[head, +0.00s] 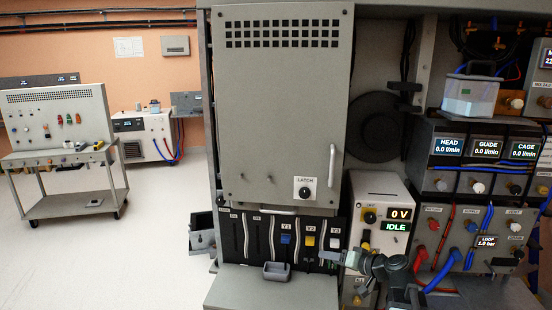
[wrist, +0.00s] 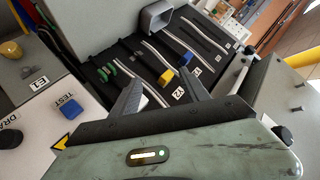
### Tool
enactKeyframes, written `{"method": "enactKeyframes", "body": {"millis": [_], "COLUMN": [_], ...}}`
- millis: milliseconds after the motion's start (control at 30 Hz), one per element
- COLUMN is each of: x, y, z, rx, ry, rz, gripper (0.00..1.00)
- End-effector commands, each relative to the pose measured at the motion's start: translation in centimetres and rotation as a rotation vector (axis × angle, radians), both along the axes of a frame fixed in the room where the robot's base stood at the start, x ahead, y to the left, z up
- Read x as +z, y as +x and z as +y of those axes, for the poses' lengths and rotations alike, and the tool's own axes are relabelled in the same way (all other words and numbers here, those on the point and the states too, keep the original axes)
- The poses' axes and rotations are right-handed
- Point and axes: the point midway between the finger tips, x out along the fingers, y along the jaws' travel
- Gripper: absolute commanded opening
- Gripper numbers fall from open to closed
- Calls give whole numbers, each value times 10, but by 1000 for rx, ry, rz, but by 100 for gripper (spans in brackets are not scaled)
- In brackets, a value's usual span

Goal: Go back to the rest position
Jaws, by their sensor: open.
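My gripper (wrist: 164,88) is open in the wrist view, its two dark fingers apart with nothing between them. Beyond the fingertips is a black slotted panel (wrist: 120,65) with a yellow block (wrist: 166,78), a blue block (wrist: 187,56) and a Y2 label. In the head view my gripper (head: 338,258) is at the lower right of the same panel, in front of the Y3 slot and beside the IDLE unit (head: 385,190). Whether it touches anything there I cannot tell.
A grey cabinet door (head: 280,110) with a latch knob is above the panel. A small grey bin (head: 277,271) sticks out below it. Hoses and gauges (head: 473,185) crowd the right. A wheeled bench (head: 70,205) stands far left, with open floor (head: 140,245) before it.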

Motion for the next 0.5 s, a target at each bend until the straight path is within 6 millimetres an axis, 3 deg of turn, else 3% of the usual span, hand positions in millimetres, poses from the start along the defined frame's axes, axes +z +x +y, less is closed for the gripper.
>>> {"method": "enactKeyframes", "body": {"millis": [33, 100, 200, 233, 300, 367, 500], "x": [-10, -32, -67, -78, -98, -111, -122], "y": [-12, -33, -76, -89, -115, -133, -163], "z": [40, 83, 123, 126, 116, 92, 42], "rx": [77, 170, 277, 293, 290, 248, 124], "ry": [-54, -148, -323, -380, -506, -598, -731], "rz": [54, 147, 313, 369, 498, 602, 788], "gripper": [54, 54, 54, 54, 54, 54, 54]}}
